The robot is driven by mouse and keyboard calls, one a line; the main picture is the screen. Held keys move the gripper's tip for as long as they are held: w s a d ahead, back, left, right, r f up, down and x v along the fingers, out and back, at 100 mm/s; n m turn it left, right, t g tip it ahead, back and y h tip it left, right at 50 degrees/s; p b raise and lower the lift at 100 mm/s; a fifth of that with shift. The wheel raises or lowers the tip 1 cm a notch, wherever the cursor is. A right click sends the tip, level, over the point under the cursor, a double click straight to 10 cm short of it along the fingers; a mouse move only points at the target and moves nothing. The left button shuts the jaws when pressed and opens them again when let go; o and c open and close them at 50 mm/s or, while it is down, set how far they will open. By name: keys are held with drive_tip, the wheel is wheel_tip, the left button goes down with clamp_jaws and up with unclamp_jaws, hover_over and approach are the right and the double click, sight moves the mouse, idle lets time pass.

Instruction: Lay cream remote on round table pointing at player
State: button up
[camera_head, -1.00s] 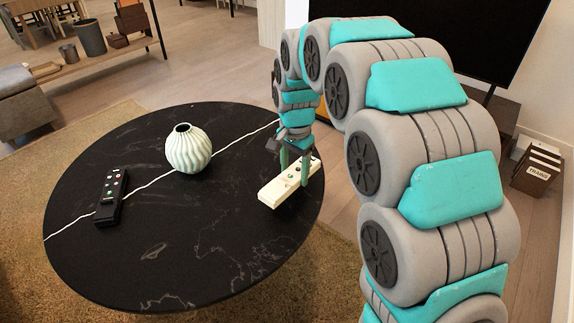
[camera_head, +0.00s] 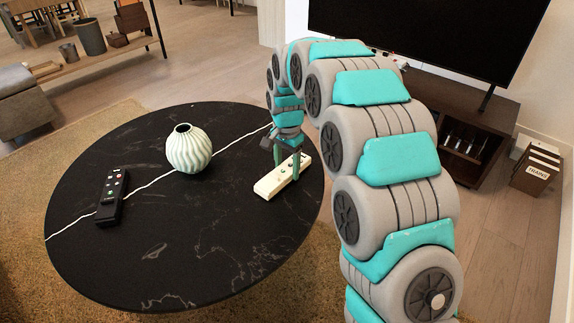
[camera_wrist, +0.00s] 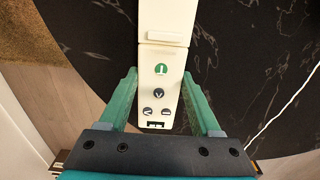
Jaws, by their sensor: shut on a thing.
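The cream remote (camera_head: 282,177) is at the right side of the round black table (camera_head: 190,262). My gripper (camera_head: 287,168) is shut on it, one finger on each side. In the wrist view the remote (camera_wrist: 163,60) runs lengthwise between the green fingers (camera_wrist: 158,100), buttons facing the camera. It looks level and close to the tabletop; I cannot tell whether it touches. A player is not clearly identifiable; a dark low cabinet (camera_head: 455,120) with slots stands under the television at the right, partly behind my arm.
A ribbed pale vase (camera_head: 188,150) stands near the table's middle. A black remote (camera_head: 112,197) lies at the left. A white line or cord crosses the tabletop. The table's front is clear. A box labelled trains (camera_head: 536,170) stands on the floor at the right.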

sight(287, 168)
drive_tip(key=shift+f, duration=0.2)
drive_tip(key=o, duration=1.5)
wheel_tip(287, 168, up, 12)
drive_tip(key=shift+r, duration=0.25)
drive_tip(key=s+d+n, duration=0.2)
drive_tip(key=s+d, duration=0.3)
drive_tip(key=s, duration=0.4)
drive_tip(key=s+d+n+g, duration=0.1)
drive_tip(key=s+d, duration=0.4)
drive_tip(key=s, duration=0.4)
drive_tip(key=s+d+n, duration=0.2)
drive_tip(key=s+d, duration=0.3)
drive_tip(key=s, duration=0.4)
drive_tip(key=s+f+n, duration=0.1)
drive_tip(key=s, duration=0.3)
drive_tip(key=s+d+f, duration=0.1)
drive_tip(key=s+f, duration=0.1)
drive_tip(key=s, duration=0.3)
drive_tip(key=s+d+f+n, duration=0.1)
drive_tip(key=s, duration=0.4)
drive_tip(key=shift+s+d+f+n+g, duration=0.1)
drive_tip(key=shift+d+f+n+g, duration=0.1)
drive_tip(key=shift+f+n+g, duration=0.15)
